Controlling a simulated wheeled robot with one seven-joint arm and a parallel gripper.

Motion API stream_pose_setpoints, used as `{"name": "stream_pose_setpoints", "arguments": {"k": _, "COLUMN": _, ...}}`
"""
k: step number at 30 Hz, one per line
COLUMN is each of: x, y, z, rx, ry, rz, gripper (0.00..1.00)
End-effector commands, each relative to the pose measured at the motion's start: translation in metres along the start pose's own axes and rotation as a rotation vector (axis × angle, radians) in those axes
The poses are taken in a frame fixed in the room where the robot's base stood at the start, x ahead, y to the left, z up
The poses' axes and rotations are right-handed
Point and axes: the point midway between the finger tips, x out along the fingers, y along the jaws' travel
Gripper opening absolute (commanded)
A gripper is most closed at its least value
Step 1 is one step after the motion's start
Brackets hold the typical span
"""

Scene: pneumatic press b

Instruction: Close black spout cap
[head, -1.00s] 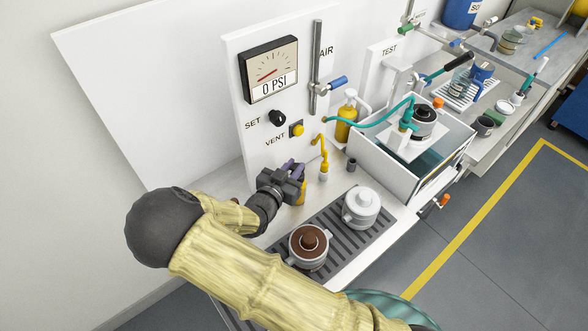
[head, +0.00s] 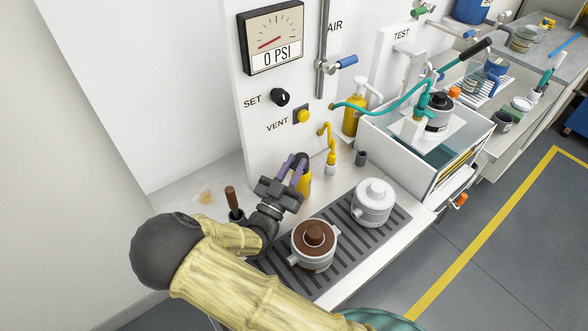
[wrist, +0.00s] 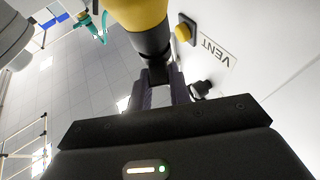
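A yellow bottle (head: 305,182) with a black top stands upright on the bench below the VENT button. Its black spout cap (head: 302,158) is partly hidden by my gripper in the head view. In the wrist view the yellow bottle (wrist: 138,14) is at the top, and its black cap (wrist: 153,45) points down toward my fingers. My gripper (head: 294,166) has its two purple fingers at the bottle's top, with a gap between them. In the wrist view the tips of my gripper (wrist: 160,78) flank the narrow black end. I cannot tell whether they touch it.
A brown-lidded pot (head: 314,246) and a white-lidded pot (head: 373,203) stand on the slotted grate (head: 345,228) to the right. A brown-handled tool (head: 231,198) stands at left. The panel with the VENT button (head: 302,115) rises behind the bottle.

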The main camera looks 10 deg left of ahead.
Motion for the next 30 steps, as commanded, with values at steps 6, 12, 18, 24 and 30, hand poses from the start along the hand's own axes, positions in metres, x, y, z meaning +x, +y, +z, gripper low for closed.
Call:
{"name": "stream_pose_setpoints", "arguments": {"k": 6, "x": 0.0, "y": 0.0, "z": 0.0, "rx": -0.001, "ry": -0.002, "rz": -0.001, "gripper": 0.42}}
{"name": "stream_pose_setpoints", "arguments": {"k": 12, "x": -0.001, "y": 0.0, "z": 0.0, "rx": -0.001, "ry": -0.002, "rz": -0.001, "gripper": 0.42}}
{"name": "stream_pose_setpoints", "arguments": {"k": 18, "x": -0.017, "y": -0.001, "z": 0.001, "rx": 0.0, "ry": -0.003, "rz": -0.004, "gripper": 0.42}}
{"name": "stream_pose_setpoints", "arguments": {"k": 24, "x": -0.049, "y": 0.0, "z": -0.014, "rx": 0.0, "ry": -0.004, "rz": -0.002, "gripper": 0.42}}
{"name": "stream_pose_setpoints", "arguments": {"k": 30, "x": -0.086, "y": 0.0, "z": -0.029, "rx": 0.0, "ry": -0.003, "rz": -0.003, "gripper": 0.42}}
